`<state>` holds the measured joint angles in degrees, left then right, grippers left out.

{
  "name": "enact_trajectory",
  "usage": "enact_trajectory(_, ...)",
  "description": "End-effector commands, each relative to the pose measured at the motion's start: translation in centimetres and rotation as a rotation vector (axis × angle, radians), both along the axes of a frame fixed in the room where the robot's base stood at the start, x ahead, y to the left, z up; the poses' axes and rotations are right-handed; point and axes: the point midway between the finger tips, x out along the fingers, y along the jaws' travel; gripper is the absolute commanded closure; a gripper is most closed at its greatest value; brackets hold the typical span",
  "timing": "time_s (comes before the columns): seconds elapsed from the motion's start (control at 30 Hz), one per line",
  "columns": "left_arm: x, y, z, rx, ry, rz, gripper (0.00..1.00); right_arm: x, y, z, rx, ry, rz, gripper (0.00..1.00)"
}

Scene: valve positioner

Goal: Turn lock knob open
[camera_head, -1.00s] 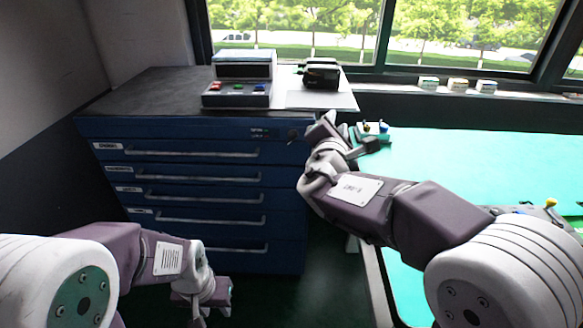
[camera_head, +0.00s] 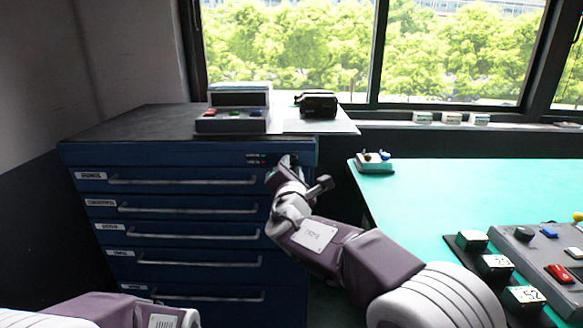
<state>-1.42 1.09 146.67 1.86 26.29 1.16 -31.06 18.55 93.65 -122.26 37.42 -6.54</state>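The blue drawer cabinet (camera_head: 190,155) stands at the left, with its drawers shut. Small labels with green and red marks (camera_head: 256,157) sit at the right end of its top strip. My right gripper (camera_head: 287,164) is at the cabinet's upper right front corner, just right of these labels. It covers the spot where the lock knob sits, so the knob and any contact are hidden. I cannot tell whether its fingers are open or shut. My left arm shows only at the bottom left edge; its gripper is out of view.
A control box with coloured buttons (camera_head: 232,121) and a black device (camera_head: 317,104) stand on the cabinet. A turquoise table (camera_head: 450,190) at the right holds a small knob block (camera_head: 375,162) and a grey panel (camera_head: 545,262) with numbered blocks.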

Motion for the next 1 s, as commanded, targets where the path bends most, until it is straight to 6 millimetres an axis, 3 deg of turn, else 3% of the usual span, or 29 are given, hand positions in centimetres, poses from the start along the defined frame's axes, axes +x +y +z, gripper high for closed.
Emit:
enact_trajectory(0.13, 0.0, 0.0, 0.1, 0.0, 0.0, 0.0, 0.64, 1.2, -0.1, 0.0, 0.0, 0.0, -0.001, 0.71)
enact_trajectory(0.37, 0.0, 0.0, 0.1, 0.0, 0.0, 0.0, 0.64, 1.3, 0.0, 0.0, 0.001, 0.0, 0.0, 0.71)
enact_trajectory(0.47, 0.0, 0.0, 0.1, 0.0, 0.0, 0.0, 0.64, 1.3, 0.0, 0.0, 0.001, 0.0, 0.0, 0.96)
enact_trajectory(0.5, 0.0, 0.0, 0.1, 0.0, 0.0, 0.0, 0.64, 1.3, 0.0, 0.0, 0.001, -0.001, -0.001, 1.0)
enact_trajectory(0.77, 0.0, 0.0, -0.1, 0.0, 0.0, 0.0, 0.64, 1.3, 0.0, 0.0, 0.008, -0.001, -0.001, 1.0)
enact_trajectory(1.0, 0.0, 0.0, -1.9, 0.0, 0.0, 0.0, 0.64, 1.3, -0.1, -0.4, 0.092, -0.003, -0.001, 1.0)
